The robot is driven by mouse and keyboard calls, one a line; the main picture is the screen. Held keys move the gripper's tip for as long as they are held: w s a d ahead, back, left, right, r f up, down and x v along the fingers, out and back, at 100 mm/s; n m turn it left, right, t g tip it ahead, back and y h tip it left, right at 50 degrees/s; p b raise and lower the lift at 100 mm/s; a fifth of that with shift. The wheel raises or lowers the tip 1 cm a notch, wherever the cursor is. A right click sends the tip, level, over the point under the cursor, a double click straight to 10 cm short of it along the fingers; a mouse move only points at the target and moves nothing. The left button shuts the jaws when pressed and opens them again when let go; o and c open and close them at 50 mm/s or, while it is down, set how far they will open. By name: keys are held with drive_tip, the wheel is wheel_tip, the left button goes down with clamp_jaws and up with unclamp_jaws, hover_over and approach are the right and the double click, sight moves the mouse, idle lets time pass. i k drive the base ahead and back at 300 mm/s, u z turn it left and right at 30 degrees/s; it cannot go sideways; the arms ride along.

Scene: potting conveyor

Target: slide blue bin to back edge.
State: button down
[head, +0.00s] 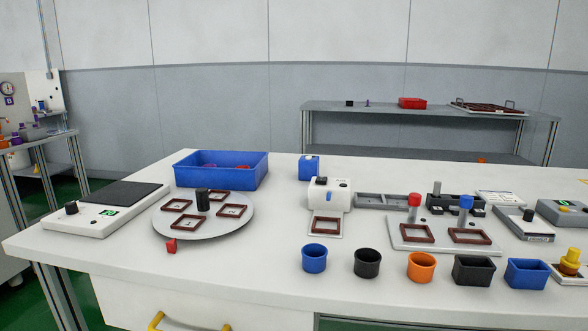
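A large open blue bin (240,176) stands upright on the white table at the back left, behind the turntable. Small red and purple items show inside it. A smaller rectangular blue bin (527,275) stands at the front right, at the end of a row of cups and bins. The frame does not show which of the two the task names. The table's back edge (365,151) runs behind the large bin and the small blue box. My gripper is not in view.
A turntable (172,226) with a black knob and brown frames stands before the large bin. A grey-topped device (75,226) is left of it. A blue box (309,168) and white machine (322,195) stand to its right. A black bin (474,271) adjoins the smaller blue bin.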

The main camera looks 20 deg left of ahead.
sight(189, 172)
drive_tip(key=z, duration=1.75)
drive_tip(key=k, duration=1.95)
drive_tip(key=u, duration=1.95)
drive_tip(key=i, duration=0.2)
